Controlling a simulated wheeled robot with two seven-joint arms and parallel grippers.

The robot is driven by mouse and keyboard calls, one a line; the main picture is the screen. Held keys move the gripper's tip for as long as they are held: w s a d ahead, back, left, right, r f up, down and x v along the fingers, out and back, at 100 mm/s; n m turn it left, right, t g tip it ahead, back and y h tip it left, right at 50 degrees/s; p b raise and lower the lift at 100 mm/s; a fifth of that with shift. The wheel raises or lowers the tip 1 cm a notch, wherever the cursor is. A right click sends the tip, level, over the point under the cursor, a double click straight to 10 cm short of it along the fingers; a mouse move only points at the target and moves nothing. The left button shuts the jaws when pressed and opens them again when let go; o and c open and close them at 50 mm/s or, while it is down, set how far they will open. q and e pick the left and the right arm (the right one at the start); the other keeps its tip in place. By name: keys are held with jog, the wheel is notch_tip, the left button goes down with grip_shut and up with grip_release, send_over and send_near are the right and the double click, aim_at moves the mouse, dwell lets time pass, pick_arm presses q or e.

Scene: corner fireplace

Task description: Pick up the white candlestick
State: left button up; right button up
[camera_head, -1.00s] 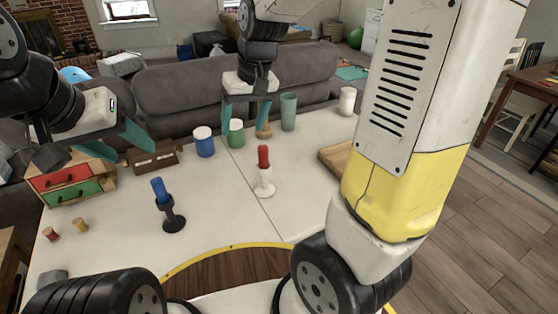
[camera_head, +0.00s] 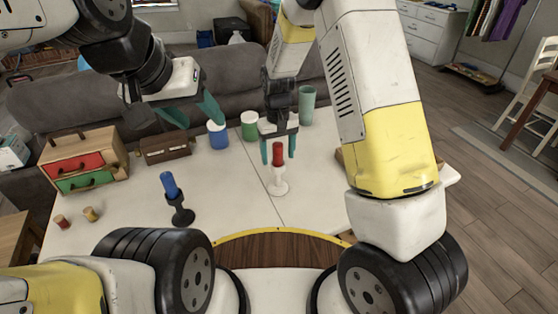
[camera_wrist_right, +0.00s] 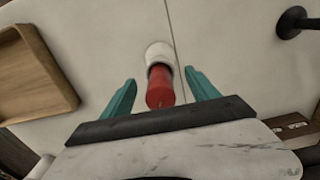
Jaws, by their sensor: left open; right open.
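The white candlestick (camera_head: 279,187) stands upright on the white table and holds a red candle (camera_head: 278,155). My right gripper (camera_head: 279,161) is open, with its teal fingers on either side of the red candle in the head view. In the right wrist view, the gripper (camera_wrist_right: 160,78) shows the red candle (camera_wrist_right: 160,90) between its spread fingers, with gaps on both sides. The white candlestick (camera_wrist_right: 158,52) lies beyond the candle there. My left gripper (camera_head: 198,115) is open and empty above the far left part of the table.
A black candlestick (camera_head: 181,214) with a blue candle (camera_head: 169,185) stands to the left. Blue (camera_head: 218,136) and green (camera_head: 249,126) jars and a green glass (camera_head: 306,106) stand behind. A small drawer chest (camera_head: 82,160) is at the left. A wooden tray (camera_wrist_right: 35,75) shows in the wrist view.

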aim_at(278, 162)
notch_tip(278, 162, down, 4)
jog(key=shift+r, duration=0.1)
grip_shut()
dwell(0.4)
